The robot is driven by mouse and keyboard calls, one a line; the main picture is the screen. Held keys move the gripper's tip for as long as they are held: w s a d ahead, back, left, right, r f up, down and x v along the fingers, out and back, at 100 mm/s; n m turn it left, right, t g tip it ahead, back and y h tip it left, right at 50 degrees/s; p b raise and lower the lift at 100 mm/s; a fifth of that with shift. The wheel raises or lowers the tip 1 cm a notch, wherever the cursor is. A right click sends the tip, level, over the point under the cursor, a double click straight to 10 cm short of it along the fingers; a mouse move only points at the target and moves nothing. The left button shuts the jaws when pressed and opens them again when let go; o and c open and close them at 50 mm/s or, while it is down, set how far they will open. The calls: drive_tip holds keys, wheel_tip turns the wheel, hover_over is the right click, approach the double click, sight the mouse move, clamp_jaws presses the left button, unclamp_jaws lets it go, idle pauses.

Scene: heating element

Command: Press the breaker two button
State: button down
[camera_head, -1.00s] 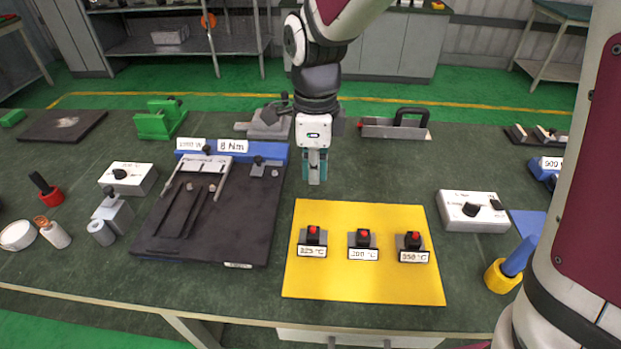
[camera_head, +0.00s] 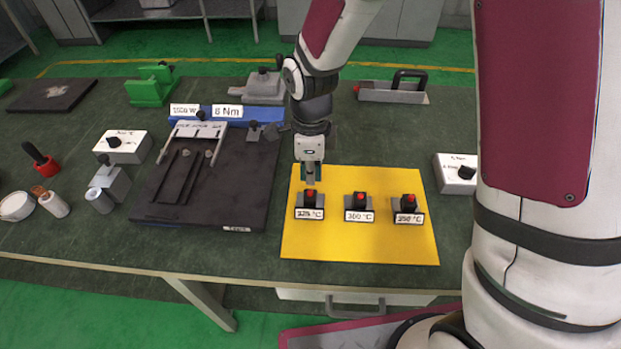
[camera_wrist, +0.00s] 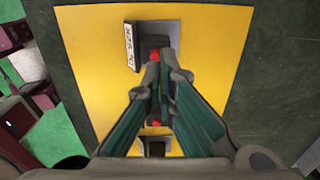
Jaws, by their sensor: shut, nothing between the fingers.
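Three black breakers with red buttons stand in a row on a yellow mat (camera_head: 360,245). The left breaker (camera_head: 311,198) has a label that looks like "325 °C". The middle breaker (camera_head: 360,202) reads about "300 °C", and the right one (camera_head: 408,204) about "350 °C". None is visibly marked "two". My gripper (camera_head: 310,182) is shut and empty, pointing down just above and behind the left breaker. In the wrist view my fingertips (camera_wrist: 160,70) overlap a red button (camera_wrist: 155,54) beside its label (camera_wrist: 131,46); contact cannot be told. Another breaker (camera_wrist: 154,146) shows below, partly hidden.
A dark fixture board (camera_head: 215,195) lies left of the mat. A white switch box (camera_head: 455,174) stands to the right, partly hidden by my arm. A grey tool with a black handle (camera_head: 392,96) lies behind. The mat's front is clear.

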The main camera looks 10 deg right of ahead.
sight(310, 192)
drive_tip(key=shift+f, duration=1.2)
drive_tip(key=shift+f, duration=0.1)
